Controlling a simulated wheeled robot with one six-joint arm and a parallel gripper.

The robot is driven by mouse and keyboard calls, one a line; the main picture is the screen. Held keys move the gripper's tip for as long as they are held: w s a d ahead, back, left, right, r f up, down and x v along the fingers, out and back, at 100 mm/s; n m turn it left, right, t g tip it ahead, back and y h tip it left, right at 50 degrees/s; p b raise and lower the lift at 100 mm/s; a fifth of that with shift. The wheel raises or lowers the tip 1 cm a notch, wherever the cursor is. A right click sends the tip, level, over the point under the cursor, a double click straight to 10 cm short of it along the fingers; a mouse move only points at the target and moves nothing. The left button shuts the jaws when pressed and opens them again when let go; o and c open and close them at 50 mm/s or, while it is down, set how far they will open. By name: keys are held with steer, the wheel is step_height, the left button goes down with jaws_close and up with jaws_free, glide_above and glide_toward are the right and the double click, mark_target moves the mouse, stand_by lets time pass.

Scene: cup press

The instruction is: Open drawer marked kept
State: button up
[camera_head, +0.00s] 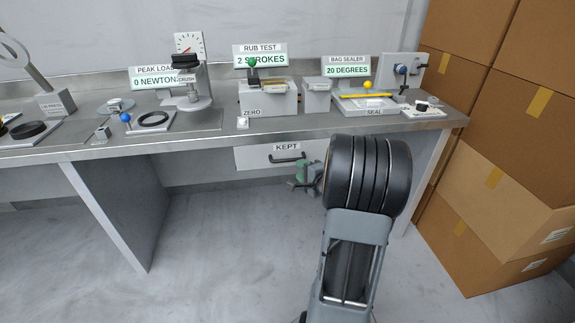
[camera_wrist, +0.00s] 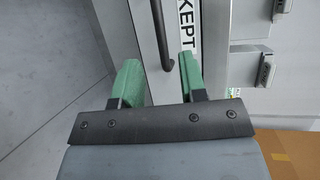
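The drawer marked KEPT (camera_head: 258,158) is a light grey front under the bench, shut or nearly so, with a dark bar handle (camera_head: 287,159) below its label. In the wrist view the KEPT label (camera_wrist: 187,28) and the handle (camera_wrist: 161,35) appear turned on their side. My gripper (camera_head: 302,178) is just in front of the drawer, near the handle's right end. In the wrist view its two green fingers (camera_wrist: 160,82) are apart, and the handle's end lies between or just beyond their tips. I cannot tell whether they touch it. Nothing is held.
The steel bench (camera_head: 215,136) carries a crush tester (camera_head: 190,88), a rub tester (camera_head: 268,100) and a bag sealer (camera_head: 368,103). Cardboard boxes (camera_head: 505,215) are stacked at the right. A bench leg panel (camera_head: 115,205) stands left of the drawer. The floor before the drawer is clear.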

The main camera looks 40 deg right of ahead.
mark_target(289, 161)
steer(key=w, duration=0.3)
steer(key=w+f+b, duration=0.1)
steer(key=w, duration=0.2)
steer(key=w+b, duration=0.1)
steer(key=w, duration=0.2)
steer(key=shift+w+d+f, duration=0.15)
steer(key=shift+d+f, duration=0.05)
steer(key=shift+f, duration=0.15)
jaws_close()
